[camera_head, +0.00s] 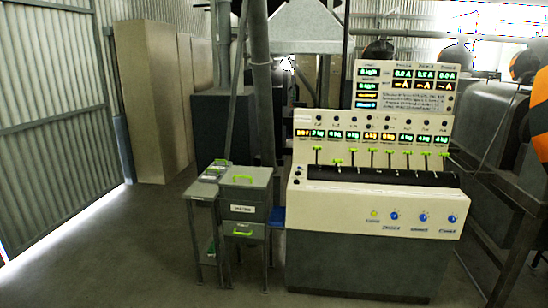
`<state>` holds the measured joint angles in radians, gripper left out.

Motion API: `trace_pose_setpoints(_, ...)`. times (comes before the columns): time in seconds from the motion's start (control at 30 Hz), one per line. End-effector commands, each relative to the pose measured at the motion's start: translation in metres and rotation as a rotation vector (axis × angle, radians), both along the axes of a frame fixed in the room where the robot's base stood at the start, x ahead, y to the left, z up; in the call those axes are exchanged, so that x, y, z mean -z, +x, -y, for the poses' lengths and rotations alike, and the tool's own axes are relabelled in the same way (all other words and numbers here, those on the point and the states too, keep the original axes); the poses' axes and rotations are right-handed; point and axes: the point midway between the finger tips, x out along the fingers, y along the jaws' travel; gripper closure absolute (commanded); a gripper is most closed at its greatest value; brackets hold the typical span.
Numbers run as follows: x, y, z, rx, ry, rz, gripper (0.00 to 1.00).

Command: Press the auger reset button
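A cream control console (375,205) with a dark grey base stands right of centre. Two small dark buttons (297,176) sit at the console's left end. A row of green-topped levers (372,152) stands above a black slot, below several small lit displays. I cannot tell which control is the auger reset button. My gripper is not in view.
A grey cabinet with green handles (244,200) and a small side table (205,190) stand left of the console. The floor (130,245) at left and front is clear. Orange-and-black striped shapes (540,115) and a metal frame (515,205) are at right.

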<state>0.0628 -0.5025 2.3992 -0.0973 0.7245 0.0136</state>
Motion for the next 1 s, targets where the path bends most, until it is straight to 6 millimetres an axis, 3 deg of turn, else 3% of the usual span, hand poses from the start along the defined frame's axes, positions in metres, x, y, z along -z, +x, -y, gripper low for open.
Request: trace_pose_setpoints(1.0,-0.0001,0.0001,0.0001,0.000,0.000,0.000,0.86)
